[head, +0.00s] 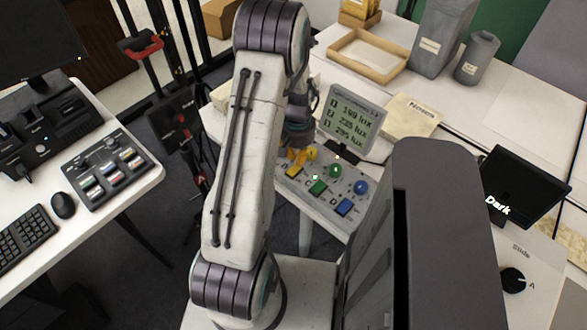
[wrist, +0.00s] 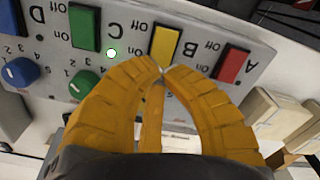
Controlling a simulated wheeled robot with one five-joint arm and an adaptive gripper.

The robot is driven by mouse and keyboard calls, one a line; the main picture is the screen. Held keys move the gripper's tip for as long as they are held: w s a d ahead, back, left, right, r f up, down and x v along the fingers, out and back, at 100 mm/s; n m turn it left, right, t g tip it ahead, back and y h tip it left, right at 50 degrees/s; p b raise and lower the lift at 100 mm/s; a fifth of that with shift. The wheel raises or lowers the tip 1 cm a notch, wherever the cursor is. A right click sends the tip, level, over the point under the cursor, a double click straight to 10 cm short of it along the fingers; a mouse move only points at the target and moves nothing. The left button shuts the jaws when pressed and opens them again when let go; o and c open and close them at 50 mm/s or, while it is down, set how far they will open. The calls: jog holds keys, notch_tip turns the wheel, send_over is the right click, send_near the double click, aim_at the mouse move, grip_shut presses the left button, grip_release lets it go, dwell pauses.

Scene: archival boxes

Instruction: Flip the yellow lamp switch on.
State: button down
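The yellow lamp switch (wrist: 164,43) is a rectangular rocker on a grey control panel (wrist: 130,22), between a green and a red switch in the wrist view. My gripper (wrist: 163,70) has orange fingers with their tips together and nothing visible between them. The tips are at the lower edge of the yellow switch in that view; I cannot tell whether they touch it. I cannot tell which way the switch is tipped.
A red switch (wrist: 233,63) and a green switch (wrist: 84,27) flank the yellow one closely. A display (head: 352,120) with several lux readings stands behind the panel. A dark screen (head: 524,187) is farther right.

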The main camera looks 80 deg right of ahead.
aim_at(297, 166)
jog(key=shift+f+b, duration=1.6)
jog(key=shift+f, duration=0.2)
dwell(1.1)
jog(key=shift+r, duration=0.1)
jog(key=shift+r+p, duration=2.2)
jog(key=shift+r, duration=1.25)
